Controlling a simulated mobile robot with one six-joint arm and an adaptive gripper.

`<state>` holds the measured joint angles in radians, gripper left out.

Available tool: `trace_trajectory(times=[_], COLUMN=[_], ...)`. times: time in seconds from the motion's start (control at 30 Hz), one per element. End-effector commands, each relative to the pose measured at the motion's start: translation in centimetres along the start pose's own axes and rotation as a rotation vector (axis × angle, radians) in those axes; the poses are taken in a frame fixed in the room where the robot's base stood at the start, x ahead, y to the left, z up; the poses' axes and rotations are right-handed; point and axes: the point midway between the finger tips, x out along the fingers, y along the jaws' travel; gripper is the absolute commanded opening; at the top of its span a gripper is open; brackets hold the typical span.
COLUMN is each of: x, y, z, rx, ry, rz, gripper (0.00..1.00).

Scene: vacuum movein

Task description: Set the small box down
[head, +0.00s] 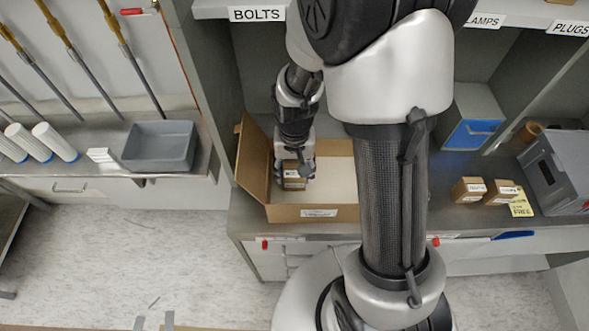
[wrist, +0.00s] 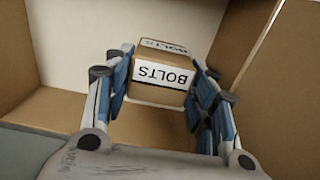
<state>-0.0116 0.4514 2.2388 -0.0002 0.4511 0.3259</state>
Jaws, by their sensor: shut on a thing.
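The small box (wrist: 158,78) is brown cardboard with white labels reading BOLTS. My gripper (wrist: 160,95) is shut on it, one finger on each side, in the wrist view. In the head view my gripper (head: 296,174) points down inside an open cardboard carton (head: 340,212), near its left side, with the small box (head: 294,184) between the fingers. The carton's pale floor shows beyond the box in the wrist view. I cannot tell whether the box touches that floor.
The carton stands on a grey counter under a BOLTS shelf label (head: 257,14), its left flap (head: 253,158) raised. Two small boxes (head: 468,190) (head: 502,192) and a grey machine (head: 556,172) stand right. A grey tray (head: 160,146) sits left. My arm hides part of the carton.

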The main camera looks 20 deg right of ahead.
Motion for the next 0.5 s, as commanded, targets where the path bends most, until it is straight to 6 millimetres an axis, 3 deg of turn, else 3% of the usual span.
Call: trace_trajectory(times=[0.17,0.2,0.5], x=[0.47,0.36,0.31], y=[-0.01,0.00,0.00], z=[-0.02,0.00,0.00], rx=[0.000,0.000,0.000], ry=[0.000,0.000,0.000], rz=[0.000,0.000,0.000], gripper=[0.21,0.54,0.71])
